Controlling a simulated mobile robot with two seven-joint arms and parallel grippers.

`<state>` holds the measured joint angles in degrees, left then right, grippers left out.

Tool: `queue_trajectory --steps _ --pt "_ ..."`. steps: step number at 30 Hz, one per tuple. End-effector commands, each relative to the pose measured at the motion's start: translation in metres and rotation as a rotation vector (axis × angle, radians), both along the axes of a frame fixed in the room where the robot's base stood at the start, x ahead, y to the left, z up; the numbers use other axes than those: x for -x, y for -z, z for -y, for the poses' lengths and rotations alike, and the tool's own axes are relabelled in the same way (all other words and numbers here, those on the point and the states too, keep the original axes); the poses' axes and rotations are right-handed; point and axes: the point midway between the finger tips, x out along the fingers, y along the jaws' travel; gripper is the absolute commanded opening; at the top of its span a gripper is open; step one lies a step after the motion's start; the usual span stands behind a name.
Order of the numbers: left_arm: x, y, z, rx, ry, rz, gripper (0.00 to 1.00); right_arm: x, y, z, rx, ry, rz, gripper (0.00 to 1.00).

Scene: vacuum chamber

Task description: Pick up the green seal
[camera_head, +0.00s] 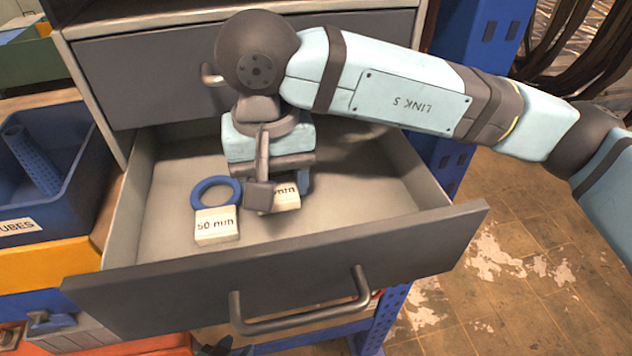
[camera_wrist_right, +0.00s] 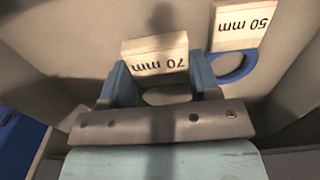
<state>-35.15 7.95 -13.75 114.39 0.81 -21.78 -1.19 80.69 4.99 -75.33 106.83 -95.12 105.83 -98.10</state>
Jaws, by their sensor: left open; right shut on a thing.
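My right gripper (camera_head: 276,190) reaches down into the open drawer, just beside the label block marked "70 mm" (camera_head: 285,198). In the right wrist view its two blue fingers (camera_wrist_right: 162,88) are shut on a rounded, ring-like thing (camera_wrist_right: 166,98) in front of that block. This appears to be the green seal, but it is shaded and mostly hidden, and its colour is not clear. In the head view the gripper hides it. My left gripper (camera_head: 213,346) seems to be the dark shape at the bottom edge, below the drawer front, open and largely cut off.
A blue ring (camera_head: 195,197) lies by the "50 mm" block (camera_head: 216,226). The drawer (camera_head: 160,245) has walls around the gripper and a front handle (camera_head: 300,318). A closed drawer (camera_head: 150,75) is above. A blue bin (camera_head: 75,130) stands left. The drawer's right part is clear.

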Motion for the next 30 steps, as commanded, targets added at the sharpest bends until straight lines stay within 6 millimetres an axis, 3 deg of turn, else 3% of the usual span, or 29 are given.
queue_trajectory --steps 6,15,30 --pt "-0.001 0.015 -0.002 -0.002 -0.002 0.003 0.43 0.013 0.002 -0.041 0.000 -0.002 0.002 0.33" --pt "0.000 0.027 -0.004 -0.006 -0.005 0.000 0.43 0.025 0.001 -0.078 0.000 0.000 0.000 0.33" --pt "0.000 0.030 -0.004 -0.006 -0.004 -0.002 0.43 0.029 0.000 -0.091 0.000 0.001 0.000 0.33"
